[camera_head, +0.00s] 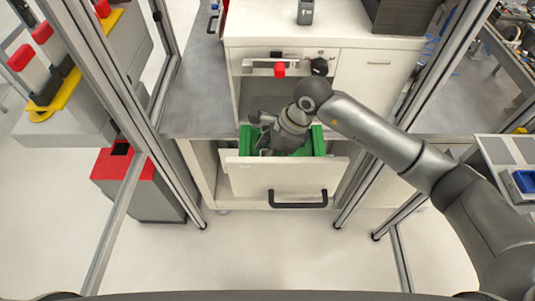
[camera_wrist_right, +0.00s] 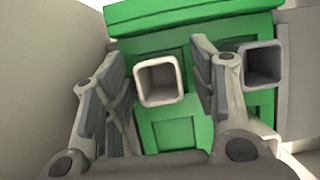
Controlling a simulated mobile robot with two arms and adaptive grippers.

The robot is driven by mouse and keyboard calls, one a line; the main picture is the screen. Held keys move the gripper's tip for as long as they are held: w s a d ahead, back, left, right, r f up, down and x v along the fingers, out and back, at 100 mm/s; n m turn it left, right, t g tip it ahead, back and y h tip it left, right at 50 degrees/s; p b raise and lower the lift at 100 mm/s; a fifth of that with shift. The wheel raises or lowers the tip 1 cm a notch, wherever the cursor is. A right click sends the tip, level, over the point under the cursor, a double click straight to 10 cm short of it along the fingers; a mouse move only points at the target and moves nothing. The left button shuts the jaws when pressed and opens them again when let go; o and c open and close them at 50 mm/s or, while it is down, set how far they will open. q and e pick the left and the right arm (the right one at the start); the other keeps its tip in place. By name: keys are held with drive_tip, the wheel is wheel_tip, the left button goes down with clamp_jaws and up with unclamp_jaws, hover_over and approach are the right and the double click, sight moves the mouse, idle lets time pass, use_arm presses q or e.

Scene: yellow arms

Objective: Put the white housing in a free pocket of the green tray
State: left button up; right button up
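The green tray (camera_head: 319,140) lies in the open drawer, and it fills much of the right wrist view (camera_wrist_right: 190,17). My right gripper (camera_head: 268,142) points down into the drawer over the tray. In the right wrist view its fingers (camera_wrist_right: 162,62) are spread, one on each side of the white housing (camera_wrist_right: 160,101). Narrow gaps show between the fingers and the housing, which stands upright with its square opening facing the camera. It appears to be down at the tray; its base is hidden. The head view does not show the housing. My left gripper is out of view.
A grey housing (camera_wrist_right: 262,64) stands right of my right finger. An empty-looking square pocket (camera_wrist_right: 175,134) shows below the white housing. The drawer front (camera_head: 250,178) and its walls close in around the tray. A grey part (camera_head: 305,12) stands on the cabinet top.

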drive_tip(key=shift+r, duration=0.15)
drive_tip(key=shift+d+r, duration=0.1)
drive_tip(key=shift+r, duration=0.1)
drive_tip(key=b+v, duration=0.3)
drive_tip(key=v, duration=0.8)
drive_tip(key=shift+d+r, duration=0.2)
drive_tip(key=shift+r, duration=0.1)
